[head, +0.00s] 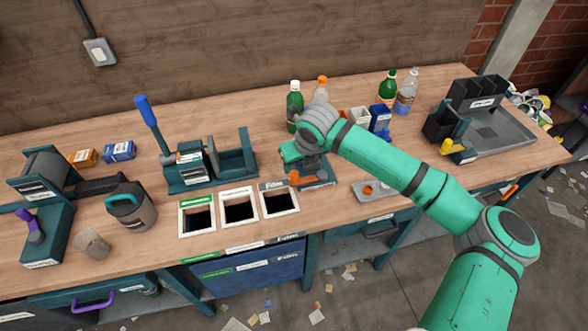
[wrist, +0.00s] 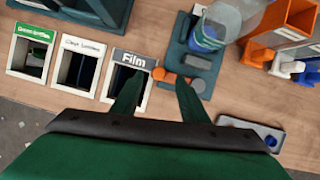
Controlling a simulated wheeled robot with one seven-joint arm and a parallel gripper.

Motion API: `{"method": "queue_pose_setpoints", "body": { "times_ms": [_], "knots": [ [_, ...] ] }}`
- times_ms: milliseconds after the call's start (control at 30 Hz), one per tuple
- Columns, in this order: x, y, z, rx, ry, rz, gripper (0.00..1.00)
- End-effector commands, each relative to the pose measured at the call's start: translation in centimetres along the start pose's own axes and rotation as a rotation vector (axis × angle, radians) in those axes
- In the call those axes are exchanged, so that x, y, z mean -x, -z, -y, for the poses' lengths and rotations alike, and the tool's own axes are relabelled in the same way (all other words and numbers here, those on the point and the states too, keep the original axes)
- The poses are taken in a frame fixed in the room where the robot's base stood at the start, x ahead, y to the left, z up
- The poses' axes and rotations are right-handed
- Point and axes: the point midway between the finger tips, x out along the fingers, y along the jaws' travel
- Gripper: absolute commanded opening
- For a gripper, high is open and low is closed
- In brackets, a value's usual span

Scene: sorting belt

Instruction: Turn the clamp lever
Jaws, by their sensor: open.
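An orange lever (wrist: 166,77) sits on a dark teal clamp base (wrist: 205,72), just right of the bin marked Film in the wrist view. The lever also shows in the head view (head: 304,181), at the near left of its base (head: 322,179). My gripper (wrist: 157,88) is open and empty. Its two fingertips appear on either side of the lever's left end, with the right one overlapping the orange part. I cannot tell whether they touch it. In the head view my gripper (head: 296,166) is low over the base and hides part of it.
A clear container with blue (wrist: 207,38) stands at the clamp's back. Three white-framed bins, one the Film bin (wrist: 128,72), lie left. A small grey tray (wrist: 250,133) is close on the right. Bottles (head: 294,100) stand behind my gripper.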

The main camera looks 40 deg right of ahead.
Motion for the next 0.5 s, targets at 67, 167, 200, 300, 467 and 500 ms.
{"method": "queue_pose_setpoints", "body": {
  "times_ms": [67, 167, 200, 300, 467, 500],
  "knots": [
    [1.3, 0.0, 0.1, -0.001, 0.002, 0.0, 0.4],
    [2.4, 0.0, 0.1, -0.001, 0.002, 0.0, 0.4],
    [2.7, 0.0, 0.1, -0.001, 0.001, 0.0, 0.4],
    [3.1, 0.0, 0.0, 0.0, 0.0, -0.001, 0.4],
    [3.3, 0.0, -0.1, 0.002, -0.001, -0.002, 0.4],
    [3.3, 0.0, -0.1, 0.002, -0.001, -0.002, 0.4]
  ]
}}
